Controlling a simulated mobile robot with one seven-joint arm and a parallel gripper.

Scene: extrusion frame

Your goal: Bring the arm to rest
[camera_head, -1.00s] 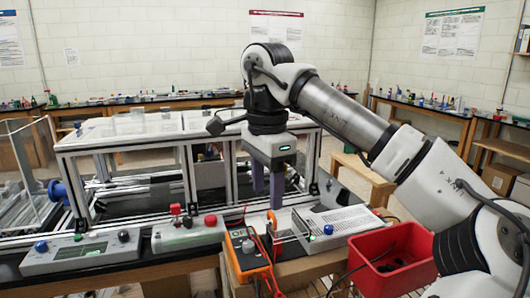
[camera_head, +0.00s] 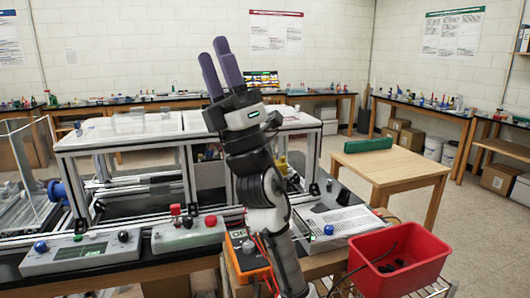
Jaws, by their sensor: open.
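My gripper (camera_head: 222,66) is raised in front of the extrusion frame, with its two purple fingers pointing up. The fingers are apart and nothing is between them. My arm rises from the lower middle of the picture and hides part of the frame's right side and part of the orange meter. The extrusion frame (camera_head: 188,170) stands on the bench, with clear panels on top and metal posts.
A red bin (camera_head: 400,262) with dark pieces inside stands at the lower right. A grey power supply (camera_head: 350,222), an orange meter (camera_head: 247,262) and control boxes (camera_head: 188,234) line the bench front. A wooden table (camera_head: 395,172) holds a green object (camera_head: 368,145).

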